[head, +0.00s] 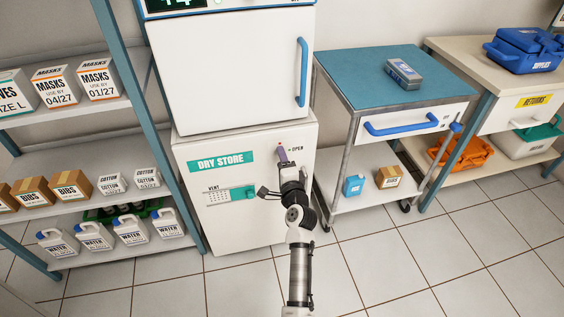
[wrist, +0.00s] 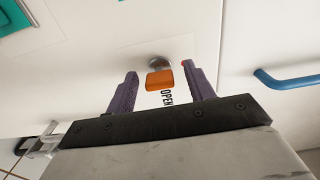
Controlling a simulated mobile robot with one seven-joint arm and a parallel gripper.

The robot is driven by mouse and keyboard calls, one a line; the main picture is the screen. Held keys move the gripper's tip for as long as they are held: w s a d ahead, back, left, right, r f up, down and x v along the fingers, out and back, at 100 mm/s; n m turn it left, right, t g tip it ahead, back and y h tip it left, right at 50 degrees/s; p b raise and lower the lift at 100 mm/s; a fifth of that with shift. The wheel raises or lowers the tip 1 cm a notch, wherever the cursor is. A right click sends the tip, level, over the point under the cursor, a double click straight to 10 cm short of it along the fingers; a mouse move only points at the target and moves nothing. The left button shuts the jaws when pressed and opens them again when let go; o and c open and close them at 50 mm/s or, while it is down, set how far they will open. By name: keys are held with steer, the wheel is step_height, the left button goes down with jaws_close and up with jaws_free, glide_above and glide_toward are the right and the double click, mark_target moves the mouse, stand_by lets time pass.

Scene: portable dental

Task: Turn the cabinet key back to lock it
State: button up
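An orange key (wrist: 160,80) sits in a round metal lock (wrist: 158,62) on the white DRY STORE cabinet (head: 221,210). The word OPEN is printed beside the key in the wrist view. My gripper (wrist: 159,72) is open, with one purple finger on each side of the key and a visible gap to each. The key is not held. In the head view, my gripper (head: 281,155) is up against the cabinet's upper right front, left of the OPEN label (head: 297,149), and hides the key. The cabinet door looks flush with its front.
A white unit with a blue handle (head: 301,72) stands on top of the cabinet. A teal vent slider (head: 243,193) is at lower left of my gripper. A trolley (head: 365,72) stands close on the right, and shelves (head: 100,195) on the left. The floor in front is clear.

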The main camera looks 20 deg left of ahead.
steer(key=b+v, duration=0.2)
steer(key=v, duration=1.2)
steer(key=shift+w, duration=0.1)
